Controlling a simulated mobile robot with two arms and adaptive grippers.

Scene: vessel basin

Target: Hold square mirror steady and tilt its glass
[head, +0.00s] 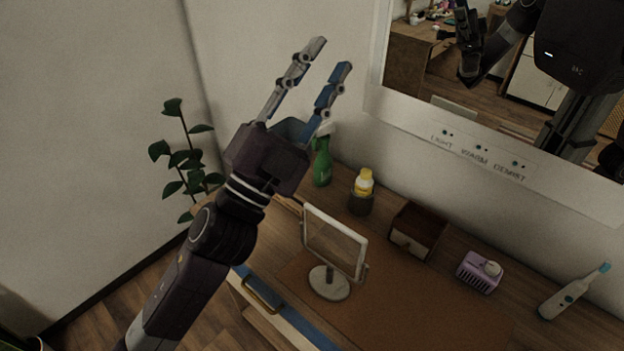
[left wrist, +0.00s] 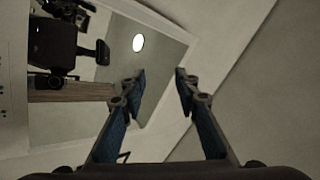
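The square mirror (head: 335,240) stands upright on a round white base (head: 329,283) on the wooden dresser top in the head view. Its pale frame holds a glass that shows brownish. My left gripper (head: 329,55) is raised above and to the left of the mirror, well apart from it, with its fingers pointing up. The fingers are spread and nothing is between them. In the left wrist view the same gripper (left wrist: 160,75) is open and empty, facing the wall mirror. The square mirror does not show in that view. My right gripper is not directly visible.
Behind the square mirror stand a green spray bottle (head: 322,165), a yellow-capped bottle (head: 363,186) and a small wooden box (head: 416,231). A purple item (head: 479,272) and an electric toothbrush (head: 574,293) lie right. A wall mirror (head: 480,140) hangs behind. A plant (head: 181,160) stands left.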

